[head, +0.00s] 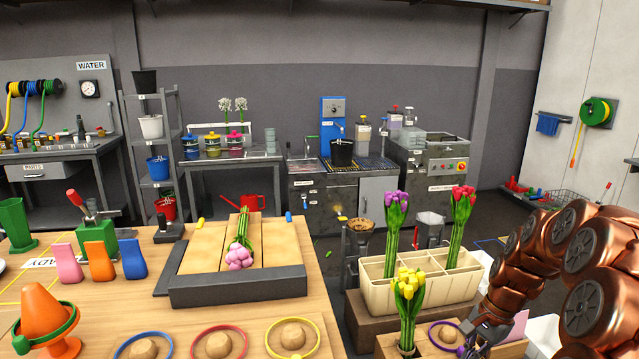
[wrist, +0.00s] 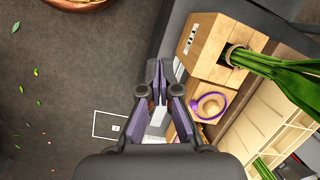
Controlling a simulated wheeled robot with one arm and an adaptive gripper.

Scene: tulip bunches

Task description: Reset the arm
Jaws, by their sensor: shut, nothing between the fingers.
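My copper arm (head: 560,260) is bent at the right of the head view and reaches down to the front. My gripper (head: 470,345) is low at the lower right, beside a purple ring (head: 447,335) and partly cut off by the frame. In the wrist view my gripper (wrist: 157,66) has its fingertips together with nothing between them, above the grey floor (wrist: 70,90). Yellow tulips (head: 409,285) stand upright in a wooden block (head: 385,347) left of my gripper. The block also shows in the wrist view (wrist: 205,45), apart from the fingers.
A cream crate (head: 375,290) holds upright purple tulips (head: 396,205) and red tulips (head: 462,210) close behind my gripper. Pink tulips (head: 240,257) lie in a dark-edged tray (head: 235,287) on the table. An orange cone (head: 45,315) stands at the front left.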

